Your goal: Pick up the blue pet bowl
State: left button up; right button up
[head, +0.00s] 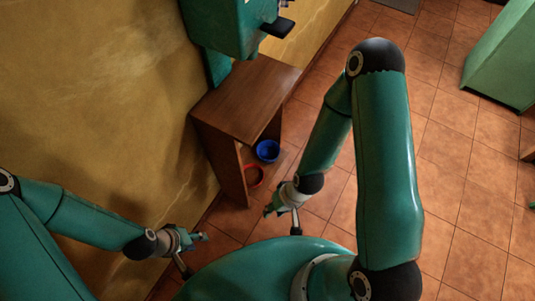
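The blue pet bowl (267,151) sits on the low shelf of a brown wooden stand (246,97), near its open right side. A red bowl (254,177) sits on the same shelf, just nearer to me. My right gripper (273,210) is in front of the stand, below the bowls in the picture and apart from both. It looks open and empty. My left gripper (201,238) is further left, near the wall and clear of the stand. It also looks open and empty, though its fingers are small in view.
A yellow-brown wall (90,90) runs along the left. A teal dispenser-like unit (232,25) is above the stand's far end. A green cabinet (505,60) stands at the upper right. The tiled floor (455,170) right of my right arm is mostly clear.

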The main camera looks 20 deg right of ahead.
aim_at(269, 152)
jog(key=z, duration=1.05)
jog(key=i, duration=0.15)
jog(key=u, duration=3.15)
jog(key=k, duration=1.55)
jog(key=z, duration=1)
jog(key=i, duration=1)
